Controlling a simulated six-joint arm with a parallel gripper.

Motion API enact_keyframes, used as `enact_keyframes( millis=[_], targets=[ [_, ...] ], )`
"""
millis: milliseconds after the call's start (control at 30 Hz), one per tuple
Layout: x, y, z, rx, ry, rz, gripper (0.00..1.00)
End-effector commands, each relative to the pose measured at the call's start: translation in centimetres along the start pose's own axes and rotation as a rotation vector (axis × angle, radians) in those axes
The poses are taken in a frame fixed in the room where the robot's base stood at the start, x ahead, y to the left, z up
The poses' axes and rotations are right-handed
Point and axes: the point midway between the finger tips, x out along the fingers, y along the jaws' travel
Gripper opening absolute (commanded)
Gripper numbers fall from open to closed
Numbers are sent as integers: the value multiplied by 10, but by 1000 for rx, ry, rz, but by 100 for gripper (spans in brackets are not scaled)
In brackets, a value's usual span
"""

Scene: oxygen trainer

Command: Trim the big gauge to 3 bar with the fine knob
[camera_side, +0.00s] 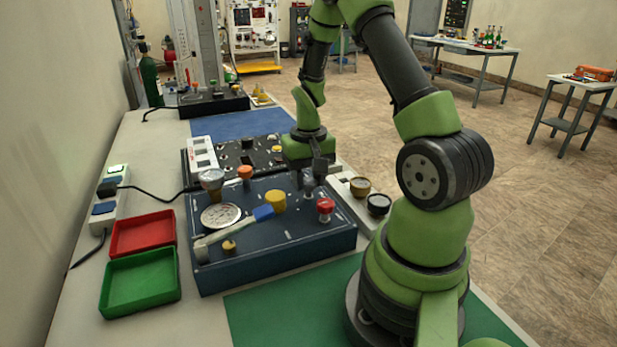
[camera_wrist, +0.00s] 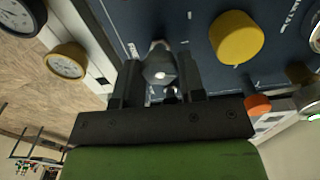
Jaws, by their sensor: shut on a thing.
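The big gauge (camera_side: 220,216) is a round white dial set in the left part of the dark blue panel box (camera_side: 280,262). Its reading is too small to make out. My gripper (camera_side: 307,180) points down over the back right of this box. In the wrist view its two dark fingers (camera_wrist: 160,78) are shut on a grey metal knob (camera_wrist: 159,62), one finger on each side. I cannot read a label that marks it as the fine knob. A larger yellow knob (camera_side: 275,201) stands to the left of my gripper and also shows in the wrist view (camera_wrist: 236,37).
A blue-handled lever (camera_side: 235,226) crosses the box front. A red knob (camera_side: 325,207) and an orange knob (camera_side: 245,173) stand near my gripper. Two small gauges, brass-rimmed (camera_side: 360,186) and black-rimmed (camera_side: 378,203), sit at right. Red (camera_side: 143,233) and green (camera_side: 140,280) trays lie left.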

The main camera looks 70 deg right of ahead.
Motion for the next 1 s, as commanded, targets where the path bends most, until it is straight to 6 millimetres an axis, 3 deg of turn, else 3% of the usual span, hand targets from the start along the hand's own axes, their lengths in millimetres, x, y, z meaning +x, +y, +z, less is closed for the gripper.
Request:
enact_keyframes(
  millis=[500,533,633,1000],
  targets=[
    [0,0,1,-25,-3,0,13],
    [0,0,1,-24,-3,0,42],
    [0,0,1,-24,-3,0,63],
    [-6,0,0,-24,1,0,63]
  ],
)
